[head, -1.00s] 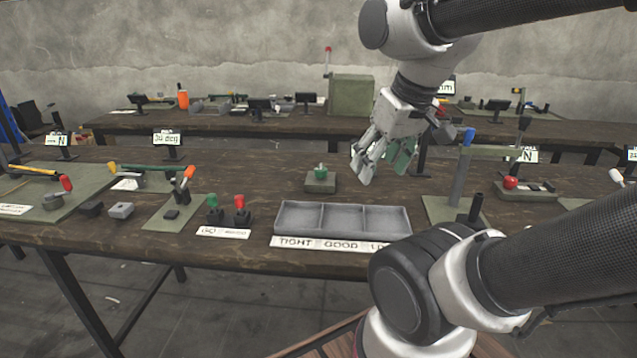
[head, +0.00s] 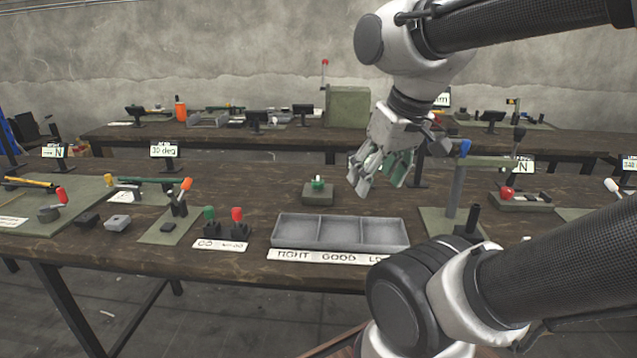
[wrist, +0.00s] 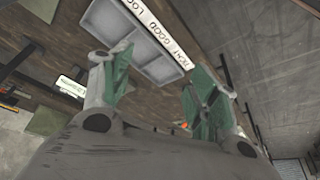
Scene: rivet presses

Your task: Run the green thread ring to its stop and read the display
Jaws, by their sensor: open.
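A small green piece (head: 318,184), which looks like the thread ring, sits on a grey-green block (head: 319,195) in the middle of the near bench. My gripper (head: 380,179) is open and empty, to the right of the block and above the bench, apart from the green piece. Its fingers, with green pads, also show in the wrist view (wrist: 158,75), with nothing between them. The green piece is not identifiable in the wrist view. A display behind my gripper is mostly hidden, and its reading cannot be made out.
A grey three-part tray (head: 340,246) with a TIGHT/GOOD label strip stands in front; it also shows in the wrist view (wrist: 128,38). Green- and red-topped pieces (head: 224,232) stand left. A post with a blue top (head: 458,190) stands right. A degree display (head: 164,151) is further left.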

